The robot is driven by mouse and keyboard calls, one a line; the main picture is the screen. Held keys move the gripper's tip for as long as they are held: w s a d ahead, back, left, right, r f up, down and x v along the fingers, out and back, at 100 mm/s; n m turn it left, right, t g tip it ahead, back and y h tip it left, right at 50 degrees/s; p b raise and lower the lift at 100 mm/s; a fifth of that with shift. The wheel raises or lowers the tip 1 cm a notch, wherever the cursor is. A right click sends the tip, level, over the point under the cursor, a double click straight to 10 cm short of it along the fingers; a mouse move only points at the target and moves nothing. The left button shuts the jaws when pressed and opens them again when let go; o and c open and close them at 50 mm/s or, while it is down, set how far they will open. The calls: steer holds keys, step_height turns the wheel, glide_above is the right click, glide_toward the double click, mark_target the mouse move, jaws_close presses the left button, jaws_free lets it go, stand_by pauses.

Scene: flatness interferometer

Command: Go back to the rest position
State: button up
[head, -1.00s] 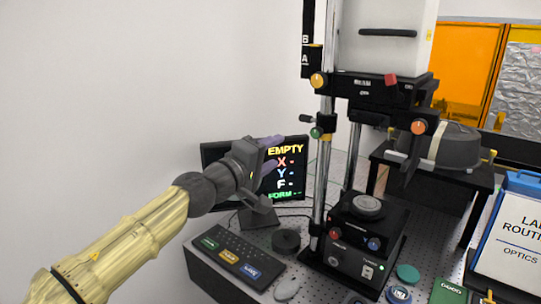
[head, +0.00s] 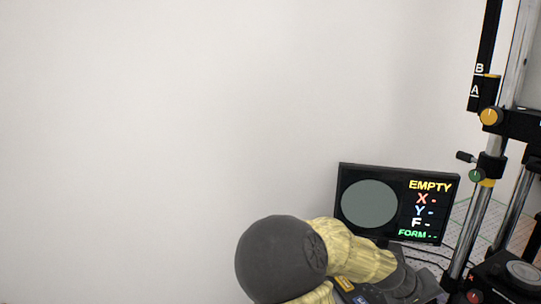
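My arm reaches from the bottom of the head view toward the right, with a dark round joint and a yellowish sleeve. My gripper (head: 418,288) is the dark end at the lower right, low in front of the monitor. Its fingers cannot be made out, so I cannot tell whether it is open or holds anything. The monitor (head: 370,204) shows a grey disc and the words EMPTY, X, Y, F and FORM.
The interferometer stand (head: 478,225) with its metal post and knobs rises at the right edge.

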steer(key=s+a+f+y, duration=0.4)
steer(key=a+f+y, duration=0.1)
steer(key=a+f, duration=0.35)
steer(key=s+a+r+y, duration=0.2)
steer(key=s+a, duration=0.1)
steer(key=a, duration=0.3)
steer(key=s+a+r+y, duration=0.2)
steer(key=s+a, duration=0.1)
steer(key=a, duration=0.3)
steer(key=shift+a+r+t, duration=0.25)
steer(key=shift+r+t, duration=0.05)
steer(key=shift+r, duration=0.05)
steer(key=shift+s, duration=0.1)
